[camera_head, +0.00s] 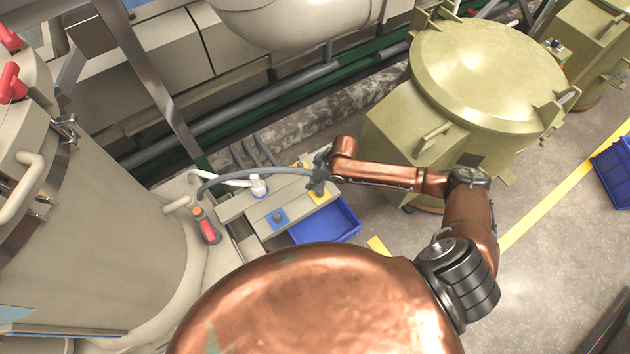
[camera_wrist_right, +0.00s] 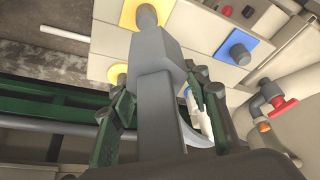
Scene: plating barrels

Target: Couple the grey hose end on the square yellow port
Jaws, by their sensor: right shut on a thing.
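My right gripper (camera_head: 318,180) is shut on the grey hose end (camera_wrist_right: 156,58), a blocky grey fitting between the dark green fingers in the right wrist view. The grey hose (camera_head: 240,178) arcs from my right gripper to the left. The square yellow port (camera_head: 319,198) is a yellow plate partly hidden below the gripper; in the wrist view its plate (camera_wrist_right: 129,14) carries a grey stub (camera_wrist_right: 147,16). The hose end lines up close to this stub and overlaps it in view. I cannot tell whether they touch. My left gripper is not in view.
The light panel (camera_head: 238,207) also has a square blue port (camera_head: 279,217), a white hose fitting (camera_head: 258,187) and another yellow port (camera_wrist_right: 117,74), partly hidden. A red-handled valve (camera_head: 208,230) stands left. A blue bin (camera_head: 330,222) sits beside the panel; a yellow-green barrel (camera_head: 485,75) stands right.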

